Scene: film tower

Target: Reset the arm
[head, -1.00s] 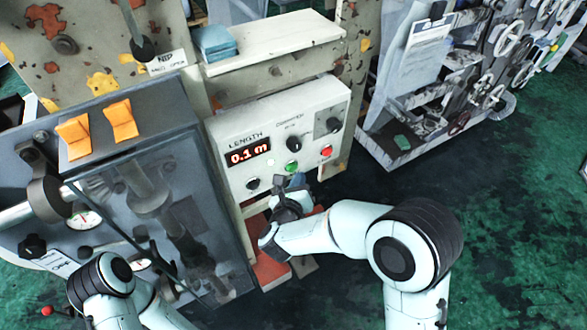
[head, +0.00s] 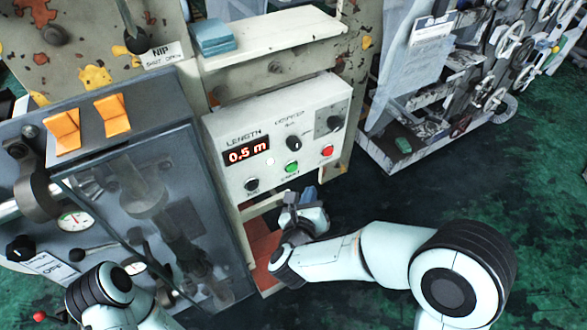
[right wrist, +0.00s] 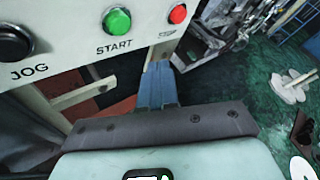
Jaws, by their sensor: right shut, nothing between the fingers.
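My right gripper (head: 308,194) is below the front of a white control panel (head: 236,186), apart from its buttons. In the right wrist view its blue fingers (right wrist: 157,88) are together with nothing between them. They point toward the panel's lower edge, below the green START button (right wrist: 117,21) and the red button (right wrist: 178,14). The panel's red display (head: 246,152) reads 0.5 m. My left arm shows at the lower left of the head view, but its gripper is out of the picture.
A grey cabinet (head: 185,106) with a clear front and two orange switches (head: 112,115) stands left of the panel. A wheeled rack (head: 400,165) stands at the right. Green floor (head: 530,190) is open at the right.

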